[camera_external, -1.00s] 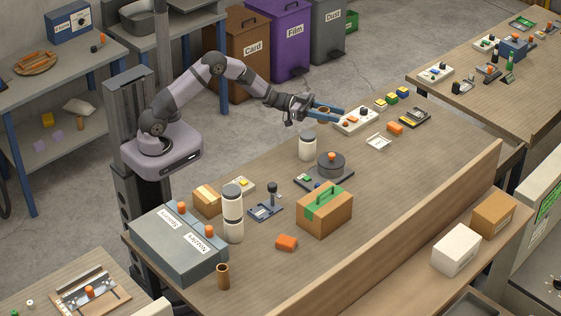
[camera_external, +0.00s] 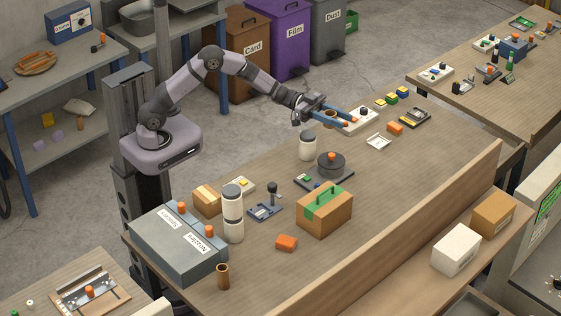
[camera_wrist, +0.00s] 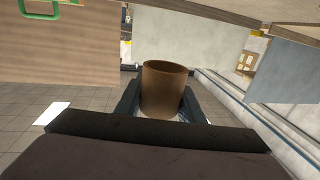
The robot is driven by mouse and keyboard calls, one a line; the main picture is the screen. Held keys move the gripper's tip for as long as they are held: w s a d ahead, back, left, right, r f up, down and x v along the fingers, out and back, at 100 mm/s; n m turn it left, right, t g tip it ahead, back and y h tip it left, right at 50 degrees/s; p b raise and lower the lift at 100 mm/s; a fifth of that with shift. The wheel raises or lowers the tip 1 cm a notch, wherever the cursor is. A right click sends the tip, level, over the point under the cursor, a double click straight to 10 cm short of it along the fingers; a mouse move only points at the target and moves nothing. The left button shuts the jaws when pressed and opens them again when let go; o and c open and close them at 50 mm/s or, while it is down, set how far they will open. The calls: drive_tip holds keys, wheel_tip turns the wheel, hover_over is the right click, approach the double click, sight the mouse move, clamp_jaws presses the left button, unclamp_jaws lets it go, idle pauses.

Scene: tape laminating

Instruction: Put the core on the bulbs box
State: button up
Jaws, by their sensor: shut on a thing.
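A brown, open-ended tube, the core (camera_external: 330,118), is between the blue fingers of my gripper (camera_external: 341,118). In the wrist view the core (camera_wrist: 163,92) sits between two dark fingers, and my gripper (camera_wrist: 160,104) is shut on it. It is held above the far part of the bench. No label reading bulbs shows. A brown box with green tape and a green handle (camera_external: 324,211) stands mid-bench, and a smaller cardboard box (camera_external: 207,201) stands to its left. I cannot tell which is the bulbs box.
White canisters stand on the bench, one below my gripper (camera_external: 307,146) and one further left (camera_external: 233,214). A round dark device (camera_external: 330,164) is between the gripper and the green-taped box. Another brown tube (camera_external: 223,276) stands near the grey case (camera_external: 179,243). A wooden ledge (camera_external: 420,225) borders the right side.

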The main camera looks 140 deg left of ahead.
drive_tip(key=w+d+r+m+h+p, duration=0.2)
drive_tip(key=w+d+r+h, duration=0.2)
drive_tip(key=w+d, duration=0.5)
drive_tip(key=d+m+h+p, duration=0.3)
drive_tip(key=d+h, duration=0.1)
drive_tip(key=d, duration=1.4)
drive_tip(key=m+g+h+p, duration=0.1)
drive_tip(key=m+g+h, duration=0.7)
drive_tip(key=m+h, duration=0.15)
hover_over(207, 201)
drive_tip(key=s+d, duration=0.1)
wheel_tip(207, 201, down, 8)
drive_tip(key=shift+f+n+h, duration=0.2)
drive_tip(key=shift+n+h, duration=0.25)
drive_tip(key=shift+f, duration=0.1)
drive_tip(key=shift+f, duration=2)
